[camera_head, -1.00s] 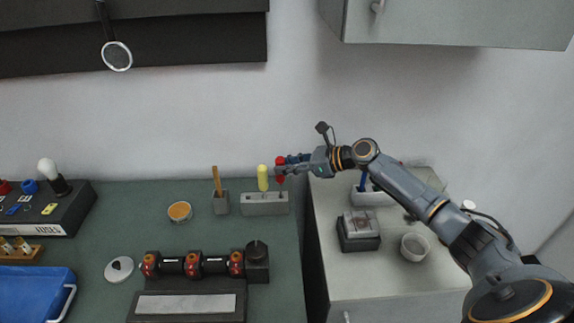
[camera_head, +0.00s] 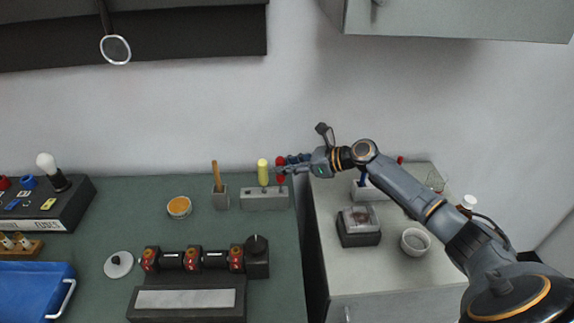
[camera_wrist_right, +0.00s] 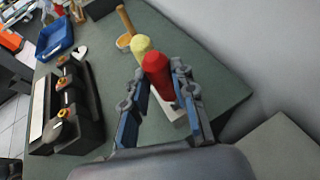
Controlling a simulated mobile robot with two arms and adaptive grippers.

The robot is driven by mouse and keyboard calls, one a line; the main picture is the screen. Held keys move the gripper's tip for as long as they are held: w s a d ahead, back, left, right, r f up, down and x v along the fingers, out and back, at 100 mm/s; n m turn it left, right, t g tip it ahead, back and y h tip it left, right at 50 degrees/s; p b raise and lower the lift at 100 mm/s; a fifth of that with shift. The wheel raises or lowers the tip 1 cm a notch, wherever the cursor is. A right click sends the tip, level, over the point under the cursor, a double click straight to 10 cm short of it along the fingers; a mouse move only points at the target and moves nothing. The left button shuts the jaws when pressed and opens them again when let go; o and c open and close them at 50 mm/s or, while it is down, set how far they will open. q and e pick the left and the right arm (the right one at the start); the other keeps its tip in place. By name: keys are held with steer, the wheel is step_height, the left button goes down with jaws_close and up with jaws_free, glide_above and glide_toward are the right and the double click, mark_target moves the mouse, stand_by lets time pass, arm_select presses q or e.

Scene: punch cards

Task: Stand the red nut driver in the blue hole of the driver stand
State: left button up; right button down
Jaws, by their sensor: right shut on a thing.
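The red nut driver (camera_head: 281,178) is upright in my right gripper (camera_head: 284,168), at the right end of the grey driver stand (camera_head: 264,200). In the right wrist view, the red handle (camera_wrist_right: 157,72) sits between the two fingers of the right gripper (camera_wrist_right: 162,78). Its lower end is at the stand's top; whether the tip is inside a hole is too small to tell. A yellow-handled driver (camera_head: 263,172) stands in the stand just left of it. The blue marking of the hole cannot be made out. My left gripper is out of view.
A grey holder (camera_head: 221,201) with a wooden-handled tool stands left of the stand. An orange-filled dish (camera_head: 179,207) is further left. A black device with red parts (camera_head: 196,262) lies in front. The wall is close behind.

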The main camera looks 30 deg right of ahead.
steer(key=shift+f, duration=0.3)
steer(key=c, duration=0.5)
jaws_free()
step_height(320, 180, up, 6)
steer(key=p, duration=0.7)
stand_by(0.5)
steer(key=shift+d, duration=0.1)
stand_by(0.6)
